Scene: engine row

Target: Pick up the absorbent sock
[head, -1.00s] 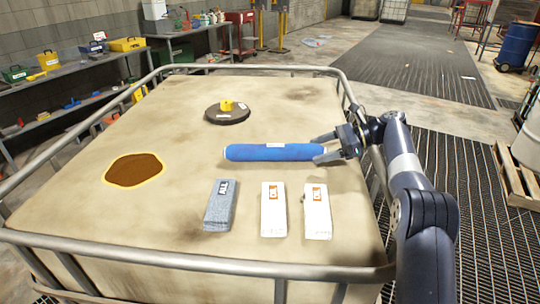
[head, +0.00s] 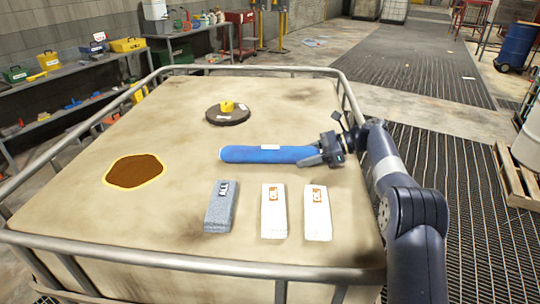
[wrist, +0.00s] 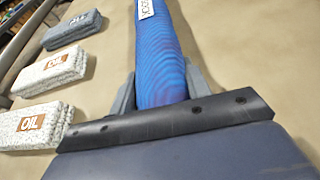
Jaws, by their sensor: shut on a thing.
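The absorbent sock (head: 262,154) is a long blue roll with a white label, lying across the beige top in the head view. It also shows in the wrist view (wrist: 161,55), running away from the jaws. My gripper (head: 318,155) is at the sock's right end, with its fingers on either side of it. In the wrist view my gripper (wrist: 160,92) is shut on the sock near that end. The sock's right tip is hidden by the gripper. I cannot tell whether the sock touches the top.
A grey pad (head: 220,206) and two white pads, one in the middle (head: 274,211) and one at right (head: 317,213), lie in front. A round dark lid with a yellow cap (head: 228,113) is behind. A brown spill patch (head: 134,171) is at left. A metal rail (head: 190,263) rings the top.

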